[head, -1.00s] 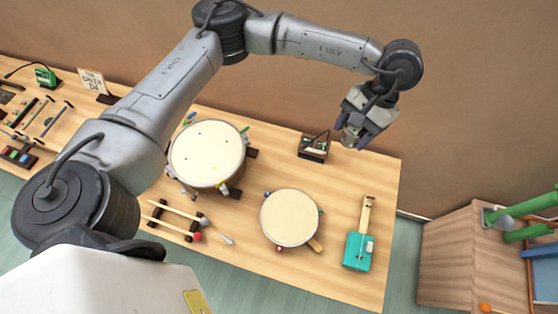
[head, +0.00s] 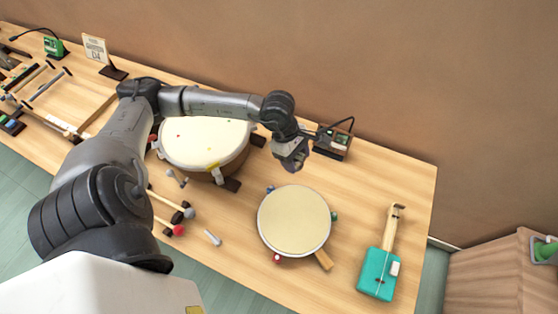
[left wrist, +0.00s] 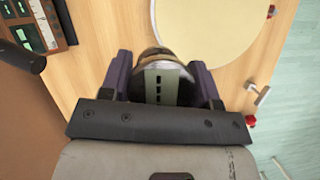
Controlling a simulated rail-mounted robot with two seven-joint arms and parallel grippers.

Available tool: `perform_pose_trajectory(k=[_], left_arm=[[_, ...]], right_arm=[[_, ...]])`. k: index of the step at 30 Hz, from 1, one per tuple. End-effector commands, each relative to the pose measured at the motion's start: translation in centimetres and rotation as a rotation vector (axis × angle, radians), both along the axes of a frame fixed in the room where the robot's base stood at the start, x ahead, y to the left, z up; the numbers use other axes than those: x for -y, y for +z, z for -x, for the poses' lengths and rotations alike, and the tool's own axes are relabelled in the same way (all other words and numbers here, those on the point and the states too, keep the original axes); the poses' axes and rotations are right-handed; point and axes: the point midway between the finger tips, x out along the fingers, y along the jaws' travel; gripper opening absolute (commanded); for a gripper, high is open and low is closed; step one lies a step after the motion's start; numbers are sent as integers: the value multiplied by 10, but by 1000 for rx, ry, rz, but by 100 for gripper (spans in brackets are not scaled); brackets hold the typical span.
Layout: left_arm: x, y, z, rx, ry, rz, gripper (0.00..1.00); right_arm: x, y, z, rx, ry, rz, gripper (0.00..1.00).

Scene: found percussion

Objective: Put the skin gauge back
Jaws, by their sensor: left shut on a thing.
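My left gripper (head: 291,158) is over the back of the bench, between the large drum (head: 205,140) and the small handled drum (head: 294,222). In the left wrist view its purple fingers (left wrist: 162,85) are shut on a rounded, pale-topped thing with a slotted green band, likely the skin gauge (left wrist: 160,72). In the head view the held thing is mostly hidden by the gripper. My right gripper is not in view.
Mallets (head: 172,205) and a small silver piece (head: 212,237) lie in front of the drums. A teal stringed instrument (head: 378,273) lies at the right end. A sign (head: 96,50) and a green device (head: 54,46) stand back left. The bench right of the box is clear.

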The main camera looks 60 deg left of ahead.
Motion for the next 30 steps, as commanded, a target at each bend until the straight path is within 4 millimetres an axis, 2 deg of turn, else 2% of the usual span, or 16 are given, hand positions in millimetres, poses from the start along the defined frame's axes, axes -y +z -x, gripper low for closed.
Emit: perform_pose_trajectory(k=[1, 6, 16, 20, 30], left_arm=[[-8, -20, 7, -5, 63, -3, 17], [-27, -40, 16, -2, 260, -1, 17], [-44, -55, 23, -1, 448, 1, 17], [-57, -65, 18, -3, 471, 2, 17], [-117, -105, -14, 0, 474, 4, 17]], right_arm=[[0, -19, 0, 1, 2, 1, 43], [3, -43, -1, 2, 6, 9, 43], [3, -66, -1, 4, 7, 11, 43], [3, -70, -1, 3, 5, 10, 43], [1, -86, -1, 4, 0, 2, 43]])
